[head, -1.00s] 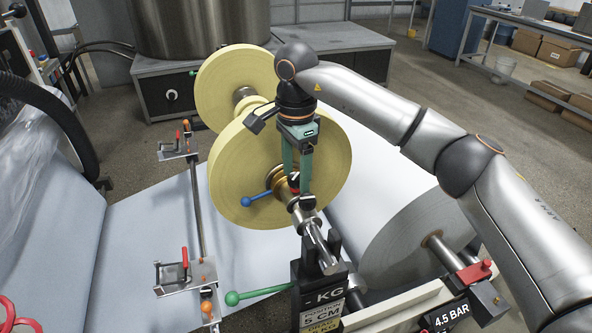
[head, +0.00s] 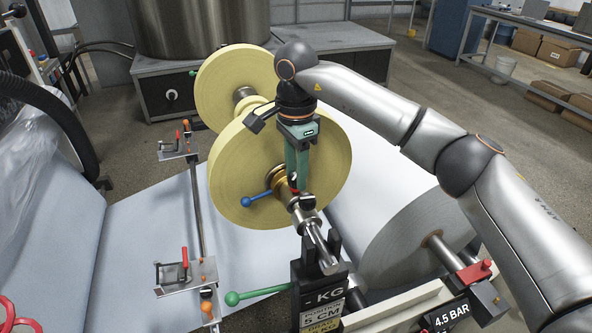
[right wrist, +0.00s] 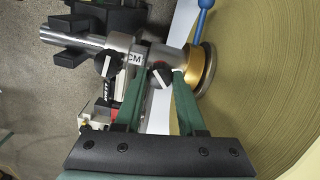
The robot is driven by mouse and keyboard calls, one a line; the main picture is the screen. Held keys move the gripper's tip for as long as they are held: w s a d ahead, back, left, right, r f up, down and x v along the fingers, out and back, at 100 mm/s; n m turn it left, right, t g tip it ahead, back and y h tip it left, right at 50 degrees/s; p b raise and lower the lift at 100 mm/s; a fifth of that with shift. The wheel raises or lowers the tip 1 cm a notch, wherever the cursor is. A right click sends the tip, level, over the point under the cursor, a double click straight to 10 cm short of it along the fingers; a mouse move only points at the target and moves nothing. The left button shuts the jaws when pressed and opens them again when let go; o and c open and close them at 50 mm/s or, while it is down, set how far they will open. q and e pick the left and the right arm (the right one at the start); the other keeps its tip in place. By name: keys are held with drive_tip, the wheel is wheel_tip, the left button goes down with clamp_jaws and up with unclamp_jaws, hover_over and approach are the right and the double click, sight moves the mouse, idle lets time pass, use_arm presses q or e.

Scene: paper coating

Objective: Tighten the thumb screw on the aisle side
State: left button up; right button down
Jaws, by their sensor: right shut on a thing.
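My right gripper (head: 296,188) comes down from above onto the steel shaft (head: 318,236) in front of the near yellow roll (head: 238,172). In the right wrist view its green fingers (right wrist: 156,76) stand on either side of a black thumb screw (right wrist: 160,76) with a white mark and are shut on it. This screw sits beside the brass collar (right wrist: 200,70) of the roll. A second black thumb screw (right wrist: 107,66) with a white mark is farther out along the shaft, apart from the fingers. My left gripper is not in view.
A blue-handled lever (head: 257,196) sticks out from the collar, close to the gripper. A black shaft support (head: 308,275) with a green-handled lever (head: 258,294) stands in front. A grey roll (head: 408,240) lies right; a far yellow roll (head: 220,88) is behind.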

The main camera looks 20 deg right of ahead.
drive_tip(key=m+p, duration=0.1)
drive_tip(key=m, duration=0.3)
drive_tip(key=shift+m, duration=0.3)
drive_tip(key=m+p, duration=0.1)
drive_tip(key=m, duration=0.4)
drive_tip(key=shift+m, duration=0.3)
idle(0.4)
drive_tip(key=c, duration=0.5)
unclamp_jaws()
wheel_tip(320, 180, up, 13)
drive_tip(key=shift+f, duration=0.2)
